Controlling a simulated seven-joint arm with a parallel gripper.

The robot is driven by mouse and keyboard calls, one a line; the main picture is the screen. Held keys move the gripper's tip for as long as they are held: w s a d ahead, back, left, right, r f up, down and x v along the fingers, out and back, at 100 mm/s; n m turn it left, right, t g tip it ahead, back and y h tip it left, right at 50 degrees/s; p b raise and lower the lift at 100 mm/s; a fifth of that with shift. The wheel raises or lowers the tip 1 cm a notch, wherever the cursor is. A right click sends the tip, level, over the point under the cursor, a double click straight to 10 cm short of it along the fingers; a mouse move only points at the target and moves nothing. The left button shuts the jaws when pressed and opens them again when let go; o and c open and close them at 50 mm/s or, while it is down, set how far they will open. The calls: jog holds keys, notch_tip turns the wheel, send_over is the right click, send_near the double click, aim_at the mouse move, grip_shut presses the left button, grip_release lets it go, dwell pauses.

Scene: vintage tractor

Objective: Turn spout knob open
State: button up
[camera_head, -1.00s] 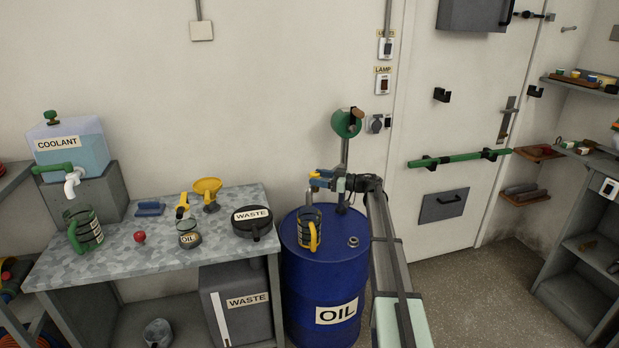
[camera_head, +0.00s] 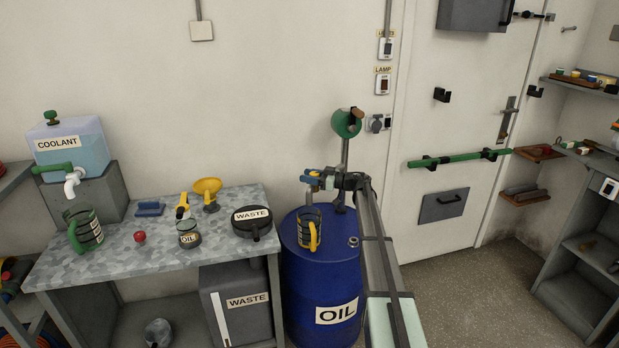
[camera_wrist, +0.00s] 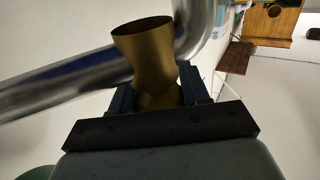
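The blue oil drum (camera_head: 300,275) stands right of the workbench, with a pump and spout on top. My gripper (camera_head: 316,180) is at the spout, above the yellow-handled jug (camera_head: 309,228) on the drum. In the wrist view a shiny metal spout pipe (camera_wrist: 60,82) crosses behind a brass tapered piece (camera_wrist: 148,52). The lower brass part, which looks like the spout knob (camera_wrist: 160,98), sits between the dark fingers of my gripper (camera_wrist: 160,92). The fingers appear closed against its sides; the contact itself is partly hidden.
A green pump wheel (camera_head: 345,123) with a wooden handle stands above the drum. The workbench (camera_head: 110,255) on the left holds a coolant tank, a yellow funnel (camera_head: 207,188) and a waste pan (camera_head: 252,221). A door with a green bar (camera_head: 460,159) is on the right.

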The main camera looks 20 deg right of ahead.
jog(key=c, duration=0.5)
jog(key=shift+o, duration=0.2)
jog(key=shift+s+a+n+g+y, duration=0.1)
jog(key=shift+n+g+y, duration=0.6)
jog(key=shift+g, duration=0.4)
jog(key=o, duration=1)
jog(key=shift+c, duration=0.2)
jog(key=v, duration=1.4)
